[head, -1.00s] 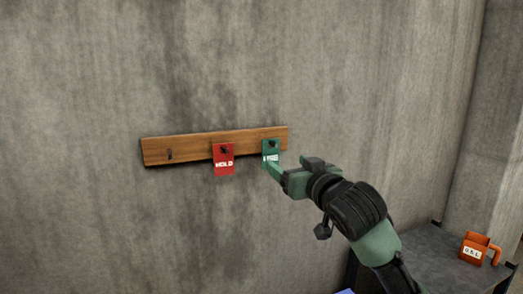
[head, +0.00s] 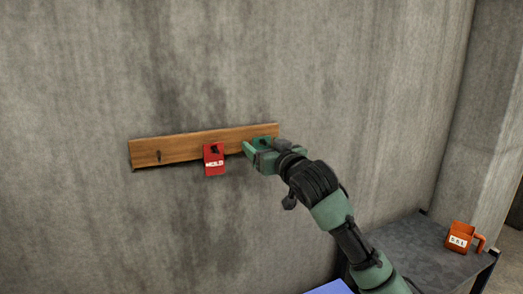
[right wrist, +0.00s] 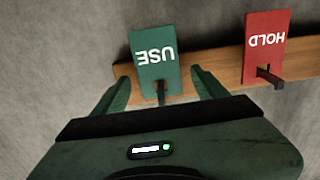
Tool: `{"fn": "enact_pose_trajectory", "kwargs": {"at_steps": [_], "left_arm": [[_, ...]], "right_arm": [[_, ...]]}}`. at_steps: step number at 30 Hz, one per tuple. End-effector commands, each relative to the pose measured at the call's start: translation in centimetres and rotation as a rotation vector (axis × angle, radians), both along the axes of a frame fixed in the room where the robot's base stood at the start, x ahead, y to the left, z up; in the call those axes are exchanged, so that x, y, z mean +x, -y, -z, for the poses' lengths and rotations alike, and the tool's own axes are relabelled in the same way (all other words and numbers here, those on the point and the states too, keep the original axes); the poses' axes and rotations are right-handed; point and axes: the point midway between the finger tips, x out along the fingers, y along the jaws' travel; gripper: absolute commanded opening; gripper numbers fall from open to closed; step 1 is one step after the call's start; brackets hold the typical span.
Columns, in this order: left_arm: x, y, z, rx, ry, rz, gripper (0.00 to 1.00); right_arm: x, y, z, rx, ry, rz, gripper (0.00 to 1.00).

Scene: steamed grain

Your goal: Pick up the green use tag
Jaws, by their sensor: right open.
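The green use tag (right wrist: 154,56) hangs on a dark peg of the wooden rail, its white letters upside down in the right wrist view. In the head view it (head: 263,140) is mostly hidden by my right gripper. My right gripper (right wrist: 160,82) is open, with one finger on each side of the tag's peg end. I cannot tell whether the fingers touch the tag. My right gripper also shows in the head view (head: 252,150), in front of the rail's right end. My left gripper is out of view.
The wooden rail (head: 180,148) is fixed to a concrete wall. A red hold tag (head: 214,160) hangs close to the left of the green tag in the head view. An empty peg (head: 158,157) is near the rail's left end.

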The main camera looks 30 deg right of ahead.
Motion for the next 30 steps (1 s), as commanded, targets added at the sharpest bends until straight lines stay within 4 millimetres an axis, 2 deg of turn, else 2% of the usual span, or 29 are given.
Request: {"fn": "enact_pose_trajectory", "kwargs": {"at_steps": [2,3,9,10,17,23,30], "left_arm": [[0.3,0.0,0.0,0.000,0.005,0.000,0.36],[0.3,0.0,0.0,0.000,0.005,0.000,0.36],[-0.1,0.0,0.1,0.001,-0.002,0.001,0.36],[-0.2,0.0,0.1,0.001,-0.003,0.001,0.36],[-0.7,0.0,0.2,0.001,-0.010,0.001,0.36],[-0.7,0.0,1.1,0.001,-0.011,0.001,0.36],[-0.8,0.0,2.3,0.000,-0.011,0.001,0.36]], "right_arm": [[0.0,0.0,0.0,0.000,0.000,0.000,0.73],[0.0,0.0,0.0,0.000,0.000,0.000,0.67],[0.0,0.0,0.0,0.001,0.000,0.000,0.12],[0.0,0.0,0.0,0.001,-0.001,0.000,0.09],[-0.1,0.0,0.0,0.001,-0.001,0.000,0.09],[0.0,0.0,-0.4,0.002,0.003,-0.001,0.09],[-3.6,-0.2,-0.3,-0.001,0.002,-0.001,0.09]]}}
